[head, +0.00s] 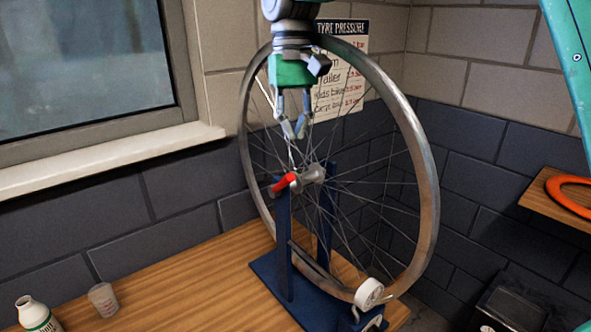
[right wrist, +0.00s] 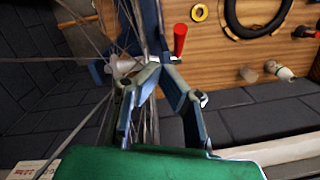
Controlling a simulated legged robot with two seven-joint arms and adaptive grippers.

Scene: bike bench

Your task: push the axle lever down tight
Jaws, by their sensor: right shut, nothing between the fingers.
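The red axle lever (head: 284,183) sticks out to the left of the wheel hub (head: 312,174), tilted slightly down. The wheel (head: 432,190) stands upright in a blue stand (head: 284,240) on the wooden bench. My right gripper (head: 294,132) is shut and empty, pointing down above the lever and hub, apart from the lever in the head view. In the right wrist view its fingertips (right wrist: 160,75) show in front of the stand, with the red lever (right wrist: 180,42) just beyond them. My left gripper is not in view.
A white bottle (head: 35,315) and a small cup (head: 103,300) stand at the bench's left front. A white round part (head: 369,293) sits by the rim's bottom. An orange ring (head: 570,192) lies on a shelf at right.

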